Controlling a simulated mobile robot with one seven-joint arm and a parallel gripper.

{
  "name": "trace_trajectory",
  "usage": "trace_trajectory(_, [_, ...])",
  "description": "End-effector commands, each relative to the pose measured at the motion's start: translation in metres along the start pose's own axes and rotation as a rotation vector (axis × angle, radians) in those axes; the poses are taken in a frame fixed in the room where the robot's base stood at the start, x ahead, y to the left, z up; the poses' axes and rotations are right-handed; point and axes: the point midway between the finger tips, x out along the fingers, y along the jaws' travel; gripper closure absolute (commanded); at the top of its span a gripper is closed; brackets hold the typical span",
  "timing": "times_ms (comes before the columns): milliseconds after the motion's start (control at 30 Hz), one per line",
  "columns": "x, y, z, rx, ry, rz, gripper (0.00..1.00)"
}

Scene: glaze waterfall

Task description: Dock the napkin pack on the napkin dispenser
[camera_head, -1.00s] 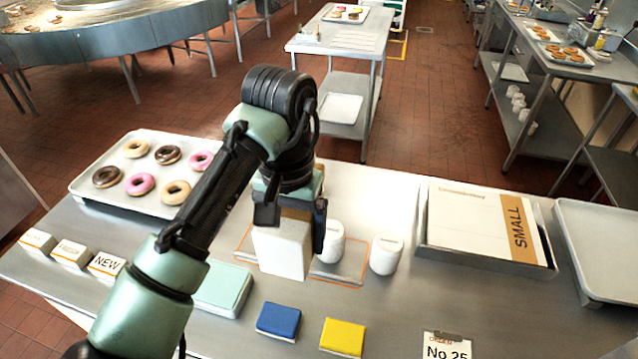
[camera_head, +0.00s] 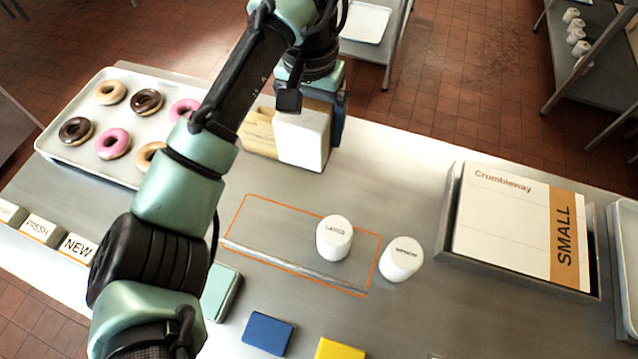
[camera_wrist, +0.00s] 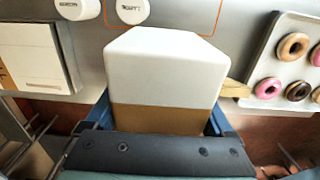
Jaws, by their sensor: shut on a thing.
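The napkin pack (camera_head: 303,138) is a white block with a brown band. My gripper (camera_head: 313,100) is shut on it from above. In the wrist view the pack (camera_wrist: 165,68) sits between my blue fingers (camera_wrist: 160,118). A pale wooden piece (camera_head: 259,132), which looks like the napkin dispenser, stands just left of the pack near the table's far edge. It shows as a small part behind the pack in the wrist view (camera_wrist: 236,88). The pack overlaps it in the picture; I cannot tell if they touch. Most of the dispenser is hidden.
A doughnut tray (camera_head: 80,98) is left and a boxed tray (camera_head: 440,235) right. Blue (camera_head: 267,333) and yellow (camera_head: 340,350) packets lie in front.

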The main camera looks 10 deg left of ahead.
Motion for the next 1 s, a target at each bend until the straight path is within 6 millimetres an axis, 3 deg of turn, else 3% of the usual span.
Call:
trace_trajectory(100, [0.039, 0.003, 0.001, 0.0, -0.004, 0.009, 0.76])
trace_trajectory(433, [0.132, 0.003, 0.001, 0.002, -0.004, 0.005, 0.76])
trace_trajectory(467, [0.131, 0.001, 0.002, -0.001, -0.006, 0.002, 0.76])
trace_trajectory(733, [0.195, 0.0, 0.002, 0.0, -0.005, 0.0, 0.76])
trace_trajectory(1000, [0.223, 0.001, 0.001, 0.001, -0.004, 0.0, 0.76])
